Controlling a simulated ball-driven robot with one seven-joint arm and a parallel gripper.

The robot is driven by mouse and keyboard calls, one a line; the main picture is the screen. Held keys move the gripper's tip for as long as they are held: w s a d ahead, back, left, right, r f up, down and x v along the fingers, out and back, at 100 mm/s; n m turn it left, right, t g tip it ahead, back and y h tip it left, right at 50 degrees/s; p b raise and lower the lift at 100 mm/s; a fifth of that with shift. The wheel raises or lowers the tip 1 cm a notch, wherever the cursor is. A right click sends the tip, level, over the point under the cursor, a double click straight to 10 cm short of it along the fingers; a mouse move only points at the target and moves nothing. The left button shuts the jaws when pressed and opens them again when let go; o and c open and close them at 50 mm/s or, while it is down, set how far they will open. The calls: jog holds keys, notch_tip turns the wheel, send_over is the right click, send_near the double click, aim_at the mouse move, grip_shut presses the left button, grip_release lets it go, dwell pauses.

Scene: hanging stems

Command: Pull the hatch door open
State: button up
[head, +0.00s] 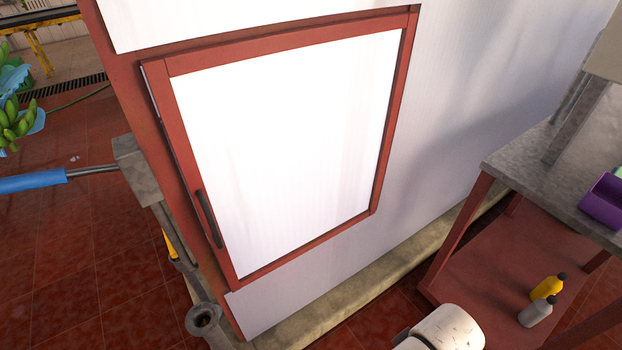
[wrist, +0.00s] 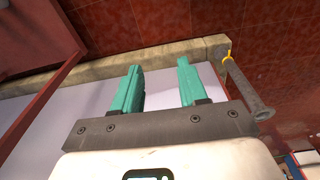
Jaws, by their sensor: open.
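The hatch door (head: 285,150) is a white panel in a red frame on a white wall in the head view. It looks shut, with its left edge standing slightly proud. A dark upright handle (head: 208,218) sits low on its left frame. My gripper (wrist: 159,66) shows in the wrist view with two teal fingers apart and nothing between them. A pale wall surface lies behind the fingers. The handle does not show in the wrist view. In the head view only a white part of my arm shows at the bottom edge, apart from the handle; the fingers are out of sight there.
A grey-topped bench (head: 540,165) with red legs stands at the right, with a purple bin (head: 603,200) on top and a yellow bottle (head: 546,288) and grey bottle (head: 535,312) below. A metal post (head: 205,322) stands near the door's handle side. A concrete curb (wrist: 70,72) runs along the wall.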

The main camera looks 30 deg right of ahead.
jog(key=shift+c, duration=0.7)
